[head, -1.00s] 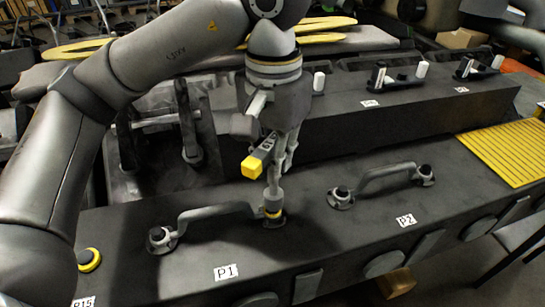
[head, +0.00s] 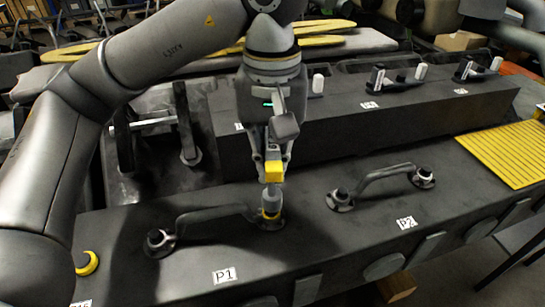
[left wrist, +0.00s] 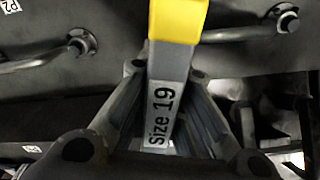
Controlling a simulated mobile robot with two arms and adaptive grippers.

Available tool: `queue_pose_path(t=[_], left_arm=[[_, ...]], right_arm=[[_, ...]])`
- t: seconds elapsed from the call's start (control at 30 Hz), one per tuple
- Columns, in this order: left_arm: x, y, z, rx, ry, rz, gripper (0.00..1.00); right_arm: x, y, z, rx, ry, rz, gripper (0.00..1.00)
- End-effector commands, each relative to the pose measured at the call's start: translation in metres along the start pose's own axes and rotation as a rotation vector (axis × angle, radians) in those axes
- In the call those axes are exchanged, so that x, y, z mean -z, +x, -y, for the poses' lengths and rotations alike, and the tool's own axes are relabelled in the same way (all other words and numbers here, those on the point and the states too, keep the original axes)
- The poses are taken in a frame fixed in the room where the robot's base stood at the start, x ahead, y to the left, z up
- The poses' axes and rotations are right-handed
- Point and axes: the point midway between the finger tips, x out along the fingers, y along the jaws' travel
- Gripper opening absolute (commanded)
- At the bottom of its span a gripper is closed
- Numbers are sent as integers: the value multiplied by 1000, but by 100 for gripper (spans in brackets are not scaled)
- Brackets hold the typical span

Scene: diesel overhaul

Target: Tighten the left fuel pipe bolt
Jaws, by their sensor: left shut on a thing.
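My left gripper (head: 275,152) is shut on a grey tool with a yellow end, the wrench (head: 273,172). It points downward over the P1 fuel pipe (head: 212,212). In the left wrist view the wrench (left wrist: 162,105) reads "Size 19" and sits between the fingers. The socket hides that bolt. The bolt at the pipe's left end (head: 157,238) is dark and uncovered. My right gripper is not in view.
A second pipe (head: 385,176) with a bolt at each end lies to the right, by the P2 label (head: 406,223). A yellow ribbed mat (head: 505,153) lies farther right. A raised dark block (head: 370,127) stands behind. A yellow-ringed knob (head: 87,263) is at lower left.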

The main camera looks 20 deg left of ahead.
Motion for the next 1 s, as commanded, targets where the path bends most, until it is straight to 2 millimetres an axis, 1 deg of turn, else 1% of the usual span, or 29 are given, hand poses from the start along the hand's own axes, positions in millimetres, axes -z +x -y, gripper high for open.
queue_pose_path(t=[1.0], left_arm=[[0, 0, 1, -2, -712, 0, 0]], right_arm=[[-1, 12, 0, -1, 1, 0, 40]])
